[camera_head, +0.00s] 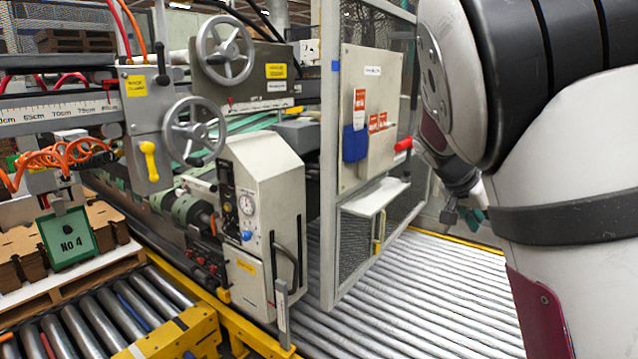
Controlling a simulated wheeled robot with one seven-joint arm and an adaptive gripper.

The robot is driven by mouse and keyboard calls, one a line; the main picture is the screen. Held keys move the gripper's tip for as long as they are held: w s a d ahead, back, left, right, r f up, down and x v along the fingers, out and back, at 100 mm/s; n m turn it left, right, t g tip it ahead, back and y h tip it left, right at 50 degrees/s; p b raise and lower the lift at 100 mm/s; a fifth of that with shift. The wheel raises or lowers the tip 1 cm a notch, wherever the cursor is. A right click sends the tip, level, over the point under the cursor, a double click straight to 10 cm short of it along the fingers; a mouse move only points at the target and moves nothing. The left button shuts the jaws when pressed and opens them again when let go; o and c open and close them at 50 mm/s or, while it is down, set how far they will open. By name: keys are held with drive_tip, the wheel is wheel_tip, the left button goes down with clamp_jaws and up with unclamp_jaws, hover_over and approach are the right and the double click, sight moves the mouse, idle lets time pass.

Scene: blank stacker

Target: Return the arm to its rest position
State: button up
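My arm fills the right side of the head view, with a large white and black link close to the camera. My gripper (466,212) shows small and partly hidden behind my arm, near the right of the mesh door. Its fingers are too small and covered to tell whether they are open or shut. I see no object clearly held in it.
A machine with two handwheels (225,50) and a grey control box (262,220) stands at the left and middle. Roller conveyors (400,300) lie below. Cardboard blanks (108,225) sit at left.

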drive_tip(key=s+a+r+n+y+p, duration=0.1)
drive_tip(key=s+a, duration=0.4)
drive_tip(key=s, duration=0.7)
drive_tip(key=s+a+r+n+t+y+p, duration=0.1)
drive_tip(key=s+a+n+y, duration=0.3)
drive_tip(key=s, duration=0.8)
drive_tip(key=s+a+r+n+y+p, duration=0.1)
drive_tip(key=s+a+n, duration=0.5)
drive_tip(key=s, duration=0.6)
drive_tip(key=shift+s+r+y, duration=0.35)
drive_tip(key=shift+s+y, duration=0.05)
drive_tip(key=shift+y, duration=0.5)
